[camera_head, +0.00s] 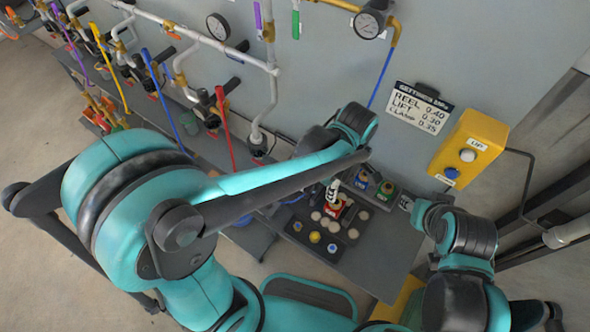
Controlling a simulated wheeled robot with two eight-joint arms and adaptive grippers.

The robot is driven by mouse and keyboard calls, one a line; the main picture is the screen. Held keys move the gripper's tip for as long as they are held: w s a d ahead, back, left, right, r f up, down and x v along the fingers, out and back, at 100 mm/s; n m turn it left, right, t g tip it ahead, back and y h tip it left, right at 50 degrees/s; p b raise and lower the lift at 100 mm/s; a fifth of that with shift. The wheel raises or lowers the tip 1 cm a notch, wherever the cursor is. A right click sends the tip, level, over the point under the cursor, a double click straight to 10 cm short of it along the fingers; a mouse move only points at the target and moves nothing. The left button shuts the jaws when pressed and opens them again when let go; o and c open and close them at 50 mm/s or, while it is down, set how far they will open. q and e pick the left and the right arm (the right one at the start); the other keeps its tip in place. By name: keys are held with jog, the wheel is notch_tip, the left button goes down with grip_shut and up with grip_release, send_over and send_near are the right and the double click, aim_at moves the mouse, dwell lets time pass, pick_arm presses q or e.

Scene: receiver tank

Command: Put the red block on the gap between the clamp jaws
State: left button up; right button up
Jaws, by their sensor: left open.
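A small red block (340,210) is on the dark bench, among pale round discs. My left arm reaches across from the left, and its gripper (334,192) is low over the red block, open. The gripper partly covers the block, and I cannot tell whether its fingers touch it. My right gripper (407,204) is at the right edge of the bench, small in view, and I cannot tell whether its fingers are apart. I cannot clearly make out the clamp jaws or their gap.
A yellow control box (468,150) and a settings sign (419,108) are on the wall. Pipes, gauges and coloured levers line the back left.

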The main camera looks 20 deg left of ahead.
pick_arm(q)
jog(key=s+a+r+m+t, duration=0.2)
jog(key=a+r+m+t, duration=0.1)
jog(key=a+m, duration=0.4)
jog(key=s+a+r+m+t, duration=0.3)
jog(key=a+m, duration=0.4)
jog(key=a, duration=0.3)
notch_tip(320, 180, up, 2)
jog(key=shift+s+a+r+t, duration=0.15)
jog(key=shift+a+t, duration=0.1)
jog(key=shift+t, duration=0.25)
notch_tip(320, 180, down, 2)
jog(key=shift+f+b, duration=0.1)
jog(key=shift+b, duration=0.9)
jog(key=shift+c, duration=0.3)
